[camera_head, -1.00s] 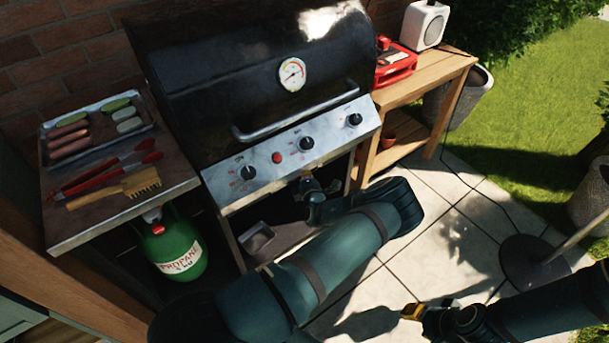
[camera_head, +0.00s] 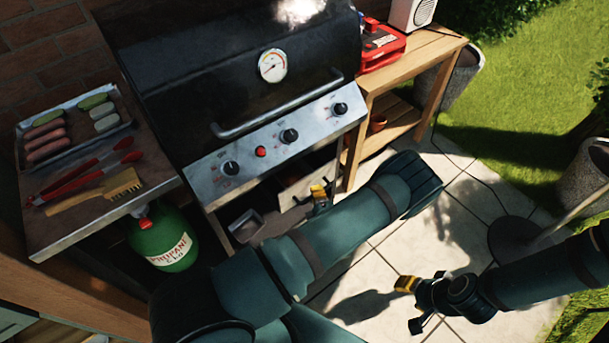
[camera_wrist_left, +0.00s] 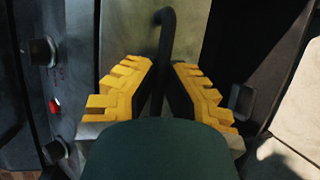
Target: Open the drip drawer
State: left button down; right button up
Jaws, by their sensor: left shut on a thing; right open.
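The drip drawer (camera_head: 294,193) shows as a pale metal front below the right part of the grill's control panel, partly hidden by my left arm. In the left wrist view its metal front (camera_wrist_left: 128,45) carries a dark bar handle (camera_wrist_left: 166,45). My left gripper (camera_head: 320,193) is at this front, its yellow fingers on either side of the handle and shut on it; it also shows in the left wrist view (camera_wrist_left: 160,95). How far the drawer stands out cannot be told. My right gripper (camera_head: 410,305) is open and empty above the paving, at the lower right.
The black grill (camera_head: 235,70) has a control panel (camera_head: 275,138) with knobs just above the drawer. A small metal pan (camera_head: 246,226) sits below on the left, near a green propane tank (camera_head: 163,240). A wooden side table (camera_head: 405,62) stands right.

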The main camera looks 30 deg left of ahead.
pick_arm(q)
jog(key=s+d, duration=0.3)
jog(key=d, duration=0.6)
jog(key=shift+s+d+b, duration=0.2)
jog(key=shift+s+b, duration=0.2)
jog(key=shift+b, duration=0.05)
jog(key=c, duration=1)
grip_release()
jog(key=v, duration=0.7)
jog(key=shift+s+d+r, duration=0.1)
jog(key=shift+s+d, duration=0.05)
